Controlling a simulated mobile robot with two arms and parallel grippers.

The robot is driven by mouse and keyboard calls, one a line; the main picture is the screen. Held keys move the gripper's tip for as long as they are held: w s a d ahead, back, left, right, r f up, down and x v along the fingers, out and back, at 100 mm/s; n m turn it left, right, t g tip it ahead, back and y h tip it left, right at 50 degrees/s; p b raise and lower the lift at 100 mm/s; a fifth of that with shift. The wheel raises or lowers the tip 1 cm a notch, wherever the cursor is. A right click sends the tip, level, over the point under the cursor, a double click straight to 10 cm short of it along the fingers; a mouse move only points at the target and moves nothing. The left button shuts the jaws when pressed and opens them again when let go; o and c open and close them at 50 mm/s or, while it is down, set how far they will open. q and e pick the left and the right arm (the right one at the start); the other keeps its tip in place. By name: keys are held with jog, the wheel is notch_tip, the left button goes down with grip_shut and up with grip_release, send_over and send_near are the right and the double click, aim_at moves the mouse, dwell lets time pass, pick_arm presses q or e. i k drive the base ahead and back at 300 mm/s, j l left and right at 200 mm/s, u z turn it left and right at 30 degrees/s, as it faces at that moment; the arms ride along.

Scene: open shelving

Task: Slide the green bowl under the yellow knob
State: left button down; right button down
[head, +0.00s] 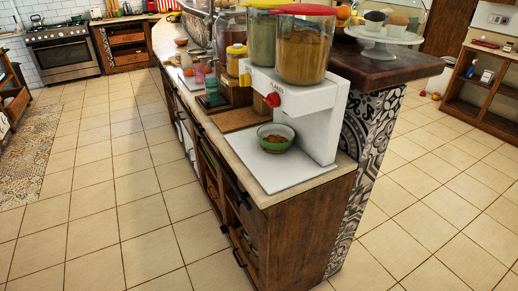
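The green bowl (289,131) stands upright on the white base plate (293,178) of a dispenser, at the counter's near end. It holds brown contents. It is below and close to the red knob (272,99), on the near side of the dispenser. The yellow knob (245,80) is on the same white dispenser body (310,105), farther back and left of the red knob. The bowl is nearer to me than the yellow knob and not below it. Neither of my grippers shows in the head view.
Two clear canisters, one with a red lid (304,10), top the dispenser. A wooden board (240,118), a yellow-lidded jar (236,60) and cups (211,84) stand farther back. A raised dark ledge (390,66) borders the right. Tiled floor (130,200) is clear to the left.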

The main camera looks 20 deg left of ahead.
aim_at(273, 138)
jog(key=i+l+u, duration=0.15)
jog(key=u, duration=0.25)
jog(key=i+l+u, duration=0.1)
jog(key=l+u, duration=0.3)
jog(key=i+l+u, duration=0.1)
jog(key=l+u, duration=0.15)
jog(key=u, duration=0.15)
